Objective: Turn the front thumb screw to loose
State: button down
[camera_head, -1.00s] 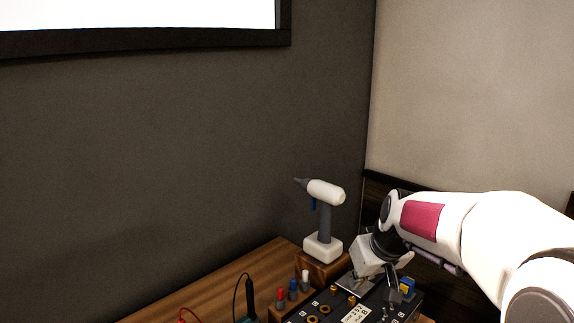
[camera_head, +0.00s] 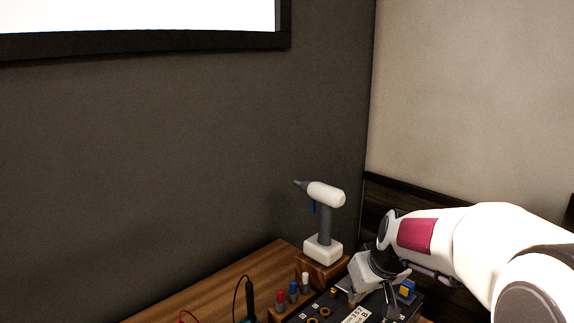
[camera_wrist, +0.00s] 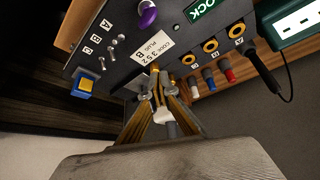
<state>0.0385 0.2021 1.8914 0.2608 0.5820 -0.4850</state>
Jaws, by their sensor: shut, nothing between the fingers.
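A dark panel box with a label plate (camera_head: 356,315) stands on the bench; the plate also shows in the wrist view (camera_wrist: 153,46). One small brass screw head (camera_head: 333,292) shows left of my gripper in the head view. In the wrist view a brass piece (camera_wrist: 155,68) shows just beyond my fingertips; I cannot tell which thumb screw it is. My gripper (camera_wrist: 158,88) is shut and empty, low over the panel beside the label plate. It also shows in the head view (camera_head: 388,308). The gripper hides part of the panel, and contact with a screw cannot be told.
The panel carries a purple knob (camera_wrist: 147,14), brass-ringed sockets (camera_wrist: 211,46), small toggles (camera_wrist: 113,53) and a blue-and-yellow switch (camera_wrist: 84,85). Red, blue and white plugs (camera_head: 293,287) stand left of it. A white drill-like tool (camera_head: 325,220) stands behind.

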jog(key=shift+f, duration=1.95)
jog(key=shift+w+d, duration=0.1)
jog(key=shift+w, duration=0.15)
jog(key=shift+d, duration=0.55)
jog(key=shift+w+d+r, duration=0.1)
jog(key=shift+w+d, duration=0.15)
dwell(0.6)
jog(key=shift+s+d, duration=0.2)
jog(key=shift+s, duration=0.2)
dwell(0.4)
jog(key=shift+r, duration=2.95)
